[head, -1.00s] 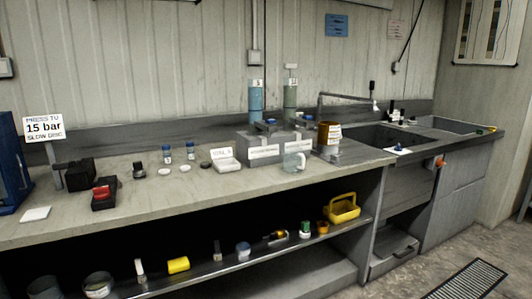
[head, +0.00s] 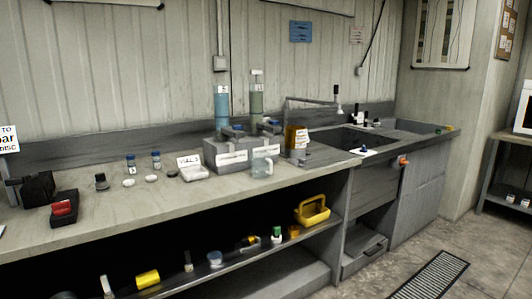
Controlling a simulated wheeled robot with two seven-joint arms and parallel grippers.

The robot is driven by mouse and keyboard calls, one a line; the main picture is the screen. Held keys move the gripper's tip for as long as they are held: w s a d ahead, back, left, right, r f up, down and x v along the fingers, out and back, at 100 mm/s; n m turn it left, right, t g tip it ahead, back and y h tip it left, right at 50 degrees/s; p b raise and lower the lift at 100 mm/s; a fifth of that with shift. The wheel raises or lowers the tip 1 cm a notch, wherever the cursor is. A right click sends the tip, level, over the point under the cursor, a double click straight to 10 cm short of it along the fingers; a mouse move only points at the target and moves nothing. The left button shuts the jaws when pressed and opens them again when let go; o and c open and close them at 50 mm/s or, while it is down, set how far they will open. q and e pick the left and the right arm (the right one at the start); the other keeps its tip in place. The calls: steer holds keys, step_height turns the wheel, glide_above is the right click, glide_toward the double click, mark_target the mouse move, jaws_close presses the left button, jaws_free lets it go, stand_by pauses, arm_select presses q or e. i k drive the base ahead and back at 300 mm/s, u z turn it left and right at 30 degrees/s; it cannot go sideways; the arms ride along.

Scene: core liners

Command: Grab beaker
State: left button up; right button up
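Neither of my grippers shows in the head view, so nothing of mine is seen near the beaker.
The grey block stand (head: 222,155) holds a blue cylinder (head: 221,105) and a green cylinder (head: 257,95). An amber bottle (head: 297,140) stands right of the beaker, before the sink (head: 345,139). Small bottles and a white labelled tray (head: 193,172) lie left. A yellow basket (head: 312,211) sits on the shelf below.

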mark_target(262, 166)
steer(key=u, duration=0.3)
steer(key=i, duration=0.4)
steer(key=u, duration=0.8)
steer(key=i, duration=0.85)
